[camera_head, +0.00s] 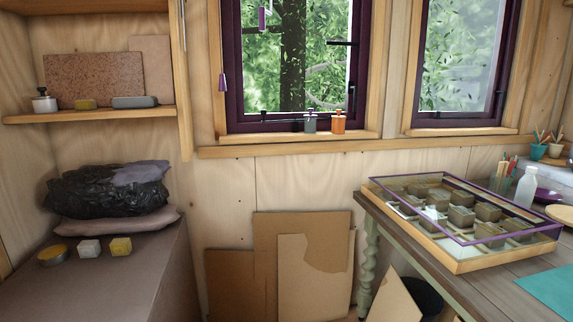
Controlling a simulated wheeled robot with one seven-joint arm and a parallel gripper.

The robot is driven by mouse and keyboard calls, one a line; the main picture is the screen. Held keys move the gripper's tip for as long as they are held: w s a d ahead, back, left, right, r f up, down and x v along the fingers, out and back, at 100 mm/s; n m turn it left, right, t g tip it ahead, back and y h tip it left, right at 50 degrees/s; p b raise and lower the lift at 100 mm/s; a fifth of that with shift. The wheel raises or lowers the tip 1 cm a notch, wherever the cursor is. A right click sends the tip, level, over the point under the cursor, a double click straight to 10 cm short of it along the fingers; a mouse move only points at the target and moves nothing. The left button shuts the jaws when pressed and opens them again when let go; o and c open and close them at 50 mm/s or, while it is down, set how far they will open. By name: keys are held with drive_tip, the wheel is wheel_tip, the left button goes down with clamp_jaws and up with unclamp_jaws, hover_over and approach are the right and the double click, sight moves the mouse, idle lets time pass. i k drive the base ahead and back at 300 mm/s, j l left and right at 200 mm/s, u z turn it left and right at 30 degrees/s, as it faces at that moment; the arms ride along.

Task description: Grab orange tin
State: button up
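A glass-topped display case (455,262) with several small blocks sits on the table at right, beside a white bottle (526,187). Cardboard sheets (318,275) lean against the wall below the window. A brown cabinet (120,285) stands at left, under a shelf (95,114).

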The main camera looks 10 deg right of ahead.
sight(338, 122)
drive_tip(key=i+u, duration=0.2)
drive_tip(key=i, duration=2.4)
drive_tip(key=i+l, duration=0.15)
drive_tip(key=i, duration=0.15)
drive_tip(key=u, duration=0.4)
drive_tip(key=i+l, duration=0.1)
